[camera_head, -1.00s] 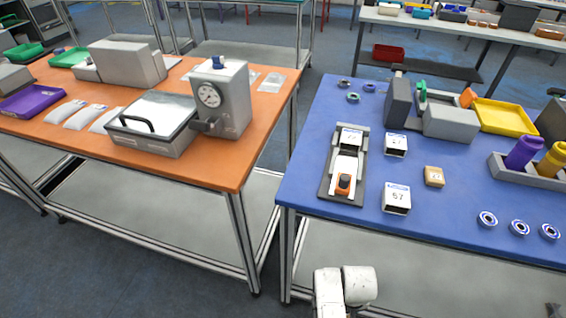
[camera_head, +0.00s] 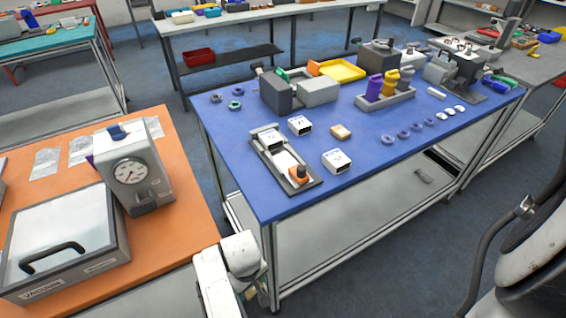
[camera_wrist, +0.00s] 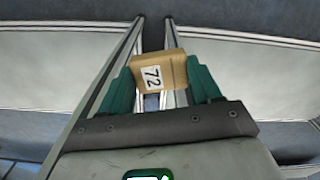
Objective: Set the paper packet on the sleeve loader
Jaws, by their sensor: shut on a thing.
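In the wrist view my gripper (camera_wrist: 160,76) is shut on a tan paper packet (camera_wrist: 172,69) with a white label reading 72. The green fingers press its two sides, and floor and table frames show below it. In the head view the gripper and packet are not visible; only a white part of my arm shows at the bottom. A long dark-based device with a white bed and an orange knob (camera_head: 299,174), seemingly the sleeve loader, lies on the left part of the blue table. A white labelled block (camera_head: 267,139) sits at its far end.
The blue table (camera_head: 245,195) also holds two white-topped boxes (camera_head: 300,125) (camera_head: 337,161), a tan block (camera_head: 341,131), grey machines (camera_head: 318,92) and a bottle rack (camera_head: 385,99). The orange table (camera_head: 185,225) stands left, with a gauge machine (camera_head: 132,170). A narrow floor gap separates the tables.

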